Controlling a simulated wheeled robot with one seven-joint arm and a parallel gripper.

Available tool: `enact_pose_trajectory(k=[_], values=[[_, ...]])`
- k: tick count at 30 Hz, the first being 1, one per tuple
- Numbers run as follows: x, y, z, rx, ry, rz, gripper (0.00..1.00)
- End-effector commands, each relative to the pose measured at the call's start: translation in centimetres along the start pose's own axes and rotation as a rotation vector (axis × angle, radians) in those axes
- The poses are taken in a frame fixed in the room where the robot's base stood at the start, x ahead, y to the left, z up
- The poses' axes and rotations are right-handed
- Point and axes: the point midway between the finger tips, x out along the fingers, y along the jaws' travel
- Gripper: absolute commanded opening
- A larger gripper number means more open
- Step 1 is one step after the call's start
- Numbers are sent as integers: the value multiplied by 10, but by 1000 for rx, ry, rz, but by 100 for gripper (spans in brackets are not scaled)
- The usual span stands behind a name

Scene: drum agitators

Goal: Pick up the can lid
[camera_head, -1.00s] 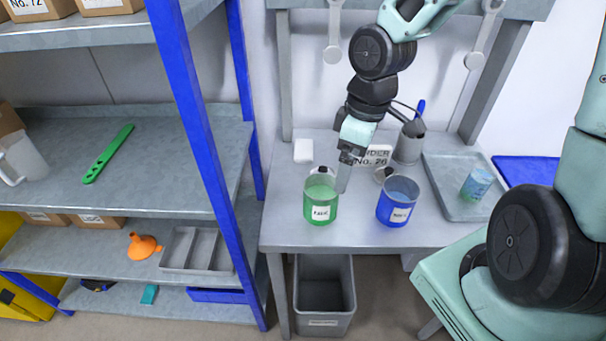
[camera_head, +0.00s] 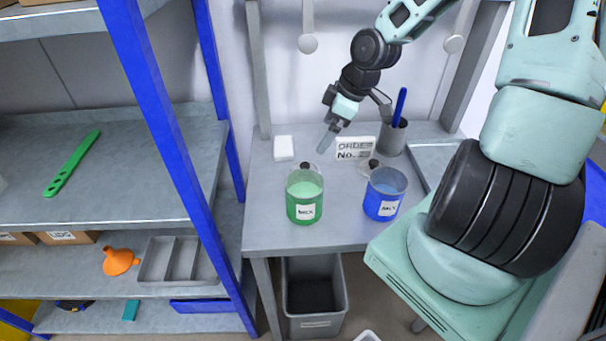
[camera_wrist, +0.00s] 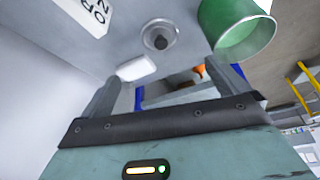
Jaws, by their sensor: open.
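A clear round lid with a black knob (camera_head: 313,168) lies on the table just behind the green can (camera_head: 305,200), partly hidden by it. The same lid shows in the wrist view (camera_wrist: 158,36), flat on the table beside the green can (camera_wrist: 240,28). A second knobbed lid (camera_head: 369,169) lies behind the blue can (camera_head: 384,199). My gripper (camera_head: 324,143) is above the table, behind the green can and apart from the lid. In the wrist view my gripper (camera_wrist: 165,88) has its fingers wide apart with nothing held between them.
A white block (camera_head: 284,148) lies left of the lid. A grey bin (camera_head: 312,300) sits below the table. Blue-post shelving stands at the left. The table front is clear.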

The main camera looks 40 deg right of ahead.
Motion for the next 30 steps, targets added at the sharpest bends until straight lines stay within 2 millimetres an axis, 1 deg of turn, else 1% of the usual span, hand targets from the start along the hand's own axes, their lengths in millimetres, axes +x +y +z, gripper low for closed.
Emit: enact_pose_trajectory(k=[1, 9, 12, 15, 20, 23, 30], values=[[13, -1, 0, -2, 0, -3, 99], [58, -1, 0, -2, -1, -3, 99], [71, -1, 0, -2, -1, -2, 99], [80, -1, 0, 0, -1, -2, 99], [86, -1, -1, 2, 0, -1, 99], [93, -2, -1, 1, -2, -2, 99], [123, -3, -4, 0, -2, -3, 99]])
